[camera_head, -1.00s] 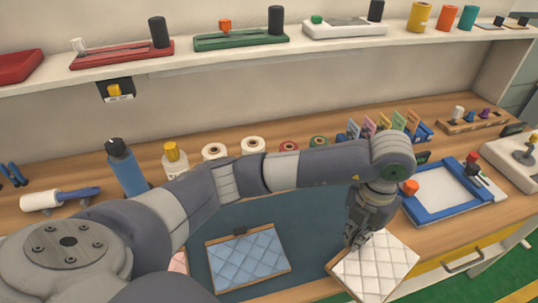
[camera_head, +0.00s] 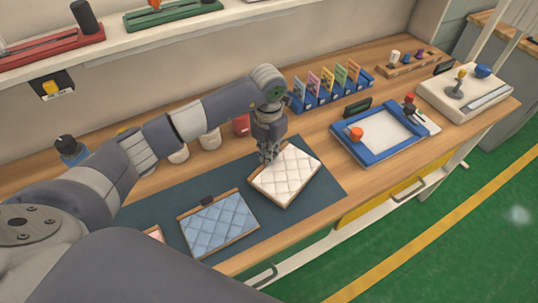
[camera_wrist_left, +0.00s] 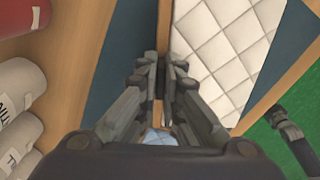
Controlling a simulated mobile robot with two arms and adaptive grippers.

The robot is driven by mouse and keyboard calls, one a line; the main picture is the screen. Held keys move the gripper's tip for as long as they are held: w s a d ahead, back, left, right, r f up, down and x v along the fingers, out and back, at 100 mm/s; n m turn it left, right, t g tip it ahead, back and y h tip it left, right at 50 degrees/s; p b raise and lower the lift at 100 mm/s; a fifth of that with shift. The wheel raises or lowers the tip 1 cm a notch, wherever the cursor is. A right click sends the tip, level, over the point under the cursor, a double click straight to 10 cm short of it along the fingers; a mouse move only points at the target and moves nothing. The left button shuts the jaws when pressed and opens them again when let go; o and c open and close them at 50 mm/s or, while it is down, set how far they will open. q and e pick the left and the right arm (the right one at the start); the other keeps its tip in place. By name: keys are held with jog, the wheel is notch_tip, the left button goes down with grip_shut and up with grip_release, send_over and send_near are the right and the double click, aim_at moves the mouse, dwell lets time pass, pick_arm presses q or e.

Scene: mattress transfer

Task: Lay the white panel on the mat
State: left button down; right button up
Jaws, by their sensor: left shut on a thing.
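The white quilted panel (camera_head: 288,178) with a wooden edge is over the right part of the dark blue-grey mat (camera_head: 322,183). My left gripper (camera_head: 268,158) is shut on the panel's far left edge. In the left wrist view the fingers (camera_wrist_left: 165,75) close on the wooden rim, with the white panel (camera_wrist_left: 225,45) to the right. I cannot tell whether the panel touches the mat or hovers just above it. My right gripper is not in view.
A blue quilted panel (camera_head: 218,222) lies on the mat left of the white one. A blue-framed tray (camera_head: 345,150) stands to the right. Rolls (camera_head: 210,138) and a rack of coloured cards (camera_head: 330,85) stand behind. The bench's front edge is close.

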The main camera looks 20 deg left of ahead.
pick_arm(q)
notch_tip(320, 180, down, 2)
jog(key=shift+s+f+p, duration=0.1)
jog(key=shift+p, duration=0.35)
jog(key=shift+f, duration=0.15)
jog(key=c, duration=2.2)
grip_release()
jog(key=shift+f, duration=0.15)
jog(key=o, duration=0.4)
